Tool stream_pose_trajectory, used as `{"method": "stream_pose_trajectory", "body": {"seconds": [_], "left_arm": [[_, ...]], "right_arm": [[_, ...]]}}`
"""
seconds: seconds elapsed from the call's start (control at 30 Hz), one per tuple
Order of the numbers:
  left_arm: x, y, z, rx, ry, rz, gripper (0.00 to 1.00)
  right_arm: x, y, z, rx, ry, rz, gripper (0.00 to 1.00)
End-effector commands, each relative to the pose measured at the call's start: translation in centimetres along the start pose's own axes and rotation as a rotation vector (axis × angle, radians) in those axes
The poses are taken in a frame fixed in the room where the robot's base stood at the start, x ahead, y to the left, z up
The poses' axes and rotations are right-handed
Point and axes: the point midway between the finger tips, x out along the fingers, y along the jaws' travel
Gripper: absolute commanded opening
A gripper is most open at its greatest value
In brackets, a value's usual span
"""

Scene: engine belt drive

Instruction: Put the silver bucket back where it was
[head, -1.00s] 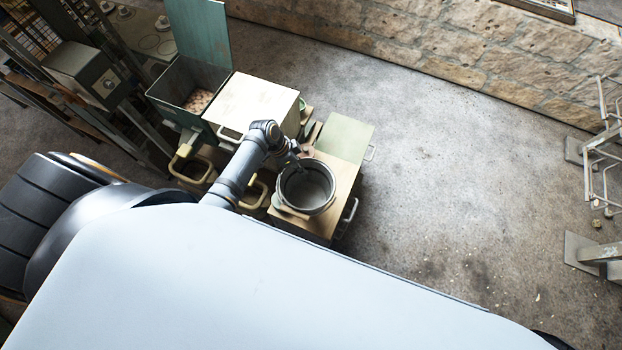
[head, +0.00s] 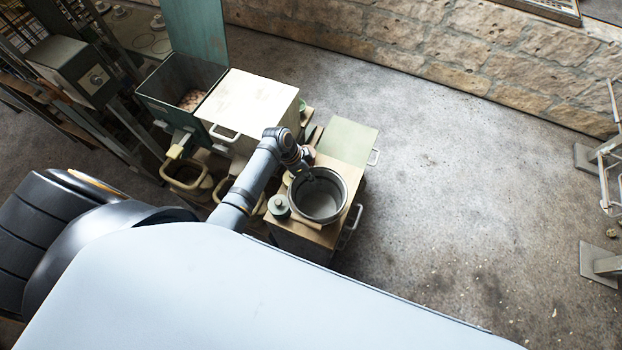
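The silver bucket (head: 322,202) is a round, open metal pail near the middle of the head view. It is upright over the wooden top of a low cabinet (head: 312,236); I cannot tell whether it touches that top. My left gripper (head: 307,174) is at the bucket's upper left rim, with its fingers partly hidden by the wrist and the rim. I cannot see clearly whether the fingers are closed on the rim. My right gripper is out of view.
A small grey-green lidded pot (head: 279,206) stands just left of the bucket. A pale cabinet (head: 248,104) and an open green bin (head: 178,86) stand behind. A greenish panel (head: 347,143) lies behind the bucket. Open floor (head: 450,180) spreads to the right.

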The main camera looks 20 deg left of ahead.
Motion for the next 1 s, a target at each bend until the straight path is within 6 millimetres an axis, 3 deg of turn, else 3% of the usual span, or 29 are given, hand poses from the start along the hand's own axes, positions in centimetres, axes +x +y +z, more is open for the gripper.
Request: {"method": "stream_pose_trajectory", "body": {"seconds": [0.2,0.4,0.7,0.87,1.0], "left_arm": [[0.1,0.0,0.1,-0.001,0.000,0.001,0.00],[0.1,0.0,0.1,-0.001,-0.001,0.001,0.28],[-0.1,0.1,0.0,0.000,0.000,0.001,0.28],[-2.4,-0.1,0.1,0.001,-0.002,-0.003,0.28],[-5.9,-0.1,0.1,0.003,-0.002,-0.004,0.28]], "right_arm": [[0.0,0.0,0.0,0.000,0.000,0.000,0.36],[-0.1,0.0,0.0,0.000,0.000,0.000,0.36],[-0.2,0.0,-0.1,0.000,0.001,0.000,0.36],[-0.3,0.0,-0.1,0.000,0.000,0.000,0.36],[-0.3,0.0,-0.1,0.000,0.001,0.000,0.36]]}}
